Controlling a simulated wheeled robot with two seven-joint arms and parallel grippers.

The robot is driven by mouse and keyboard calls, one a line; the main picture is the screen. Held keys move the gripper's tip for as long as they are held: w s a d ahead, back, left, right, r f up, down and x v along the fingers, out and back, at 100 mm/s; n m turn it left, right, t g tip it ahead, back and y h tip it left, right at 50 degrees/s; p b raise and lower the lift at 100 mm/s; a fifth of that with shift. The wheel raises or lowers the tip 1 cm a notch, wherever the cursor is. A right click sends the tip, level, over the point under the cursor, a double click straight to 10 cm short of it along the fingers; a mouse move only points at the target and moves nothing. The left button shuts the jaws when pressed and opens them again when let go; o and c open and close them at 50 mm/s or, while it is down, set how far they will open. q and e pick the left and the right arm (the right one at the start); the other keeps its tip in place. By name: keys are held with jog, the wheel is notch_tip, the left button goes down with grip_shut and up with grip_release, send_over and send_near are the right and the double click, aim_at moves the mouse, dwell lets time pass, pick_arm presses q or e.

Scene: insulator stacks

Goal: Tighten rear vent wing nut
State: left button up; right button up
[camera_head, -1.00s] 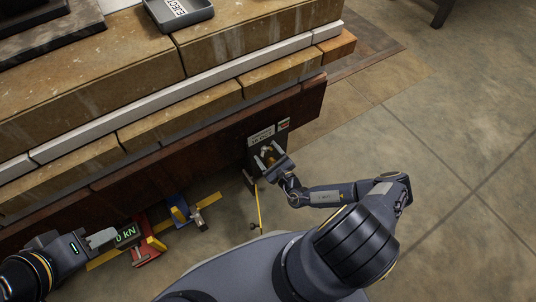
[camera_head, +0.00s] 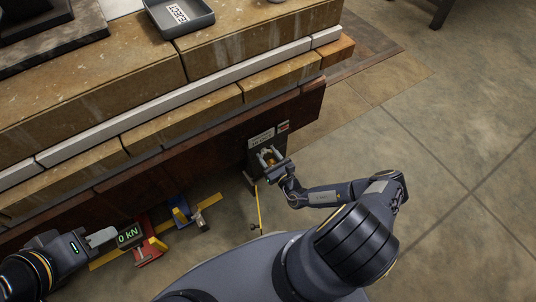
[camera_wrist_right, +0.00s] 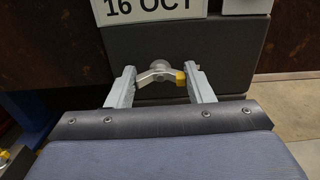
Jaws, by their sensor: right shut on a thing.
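The wing nut (camera_wrist_right: 160,74) is metal with a rounded hub and a yellow-tipped wing on the right. It sits on the front of a dark grey box below a white label reading "16 OCT" in the right wrist view. My right gripper (camera_wrist_right: 161,84) has its two pale fingers on either side of the wing nut and is shut across its wings. In the head view the right gripper (camera_head: 268,158) is at the dark box (camera_head: 253,172), hiding part of it. My left gripper (camera_head: 102,237) is at lower left beside a "0 kN" display (camera_head: 129,235); its finger gap is unclear.
A brick ledge (camera_head: 220,55) with a dark red beam (camera_head: 180,155) runs diagonally above the box. A grey tray (camera_head: 180,14) lies on the ledge. Red (camera_head: 147,252) and blue (camera_head: 180,212) fixtures with yellow bars stand on the floor. The floor at right is clear.

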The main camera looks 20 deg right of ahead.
dwell(0.3)
jog(key=o, duration=1)
jog(key=shift+c, duration=0.2)
jog(key=s+d+p, duration=0.1)
jog(key=s+p, duration=0.1)
jog(key=s, duration=0.5)
jog(key=shift+s, duration=0.4)
